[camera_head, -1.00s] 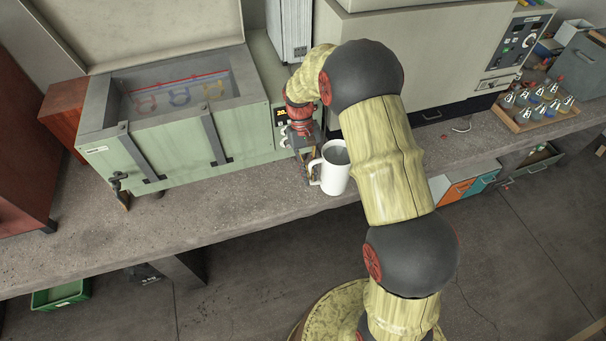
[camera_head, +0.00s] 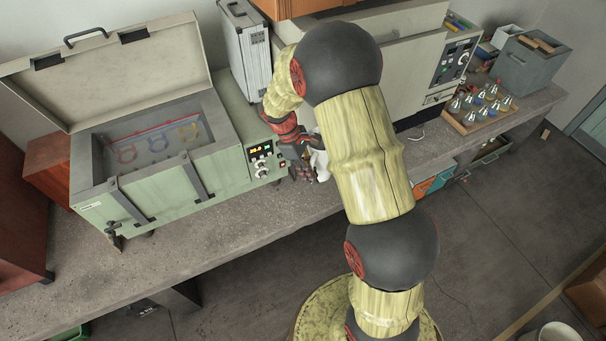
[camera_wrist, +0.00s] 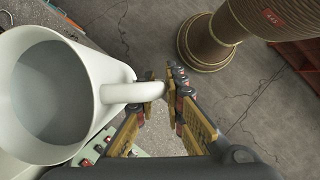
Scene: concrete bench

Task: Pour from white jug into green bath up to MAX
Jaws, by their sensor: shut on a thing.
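The green bath (camera_head: 85,212) stands on the bench at the left with its lid raised. A red line and several coloured rings show inside it; no MAX lettering is readable. The white jug (camera_head: 319,160) is right of the bath, mostly hidden behind my arm. In the wrist view the white jug (camera_wrist: 105,72) fills the left side, with a grey interior whose liquid level I cannot tell. My gripper (camera_wrist: 160,92) is shut on the jug's handle. In the head view my gripper (camera_head: 303,172) is beside the bath's control panel, and whether the jug touches the bench is hidden.
A silver case (camera_head: 246,55) stands behind the bath's right end. A large beige machine (camera_head: 415,55) stands right of my arm. A tray of several flasks (camera_head: 478,112) is at the far right. The bench front (camera_head: 215,225) before the bath is clear.

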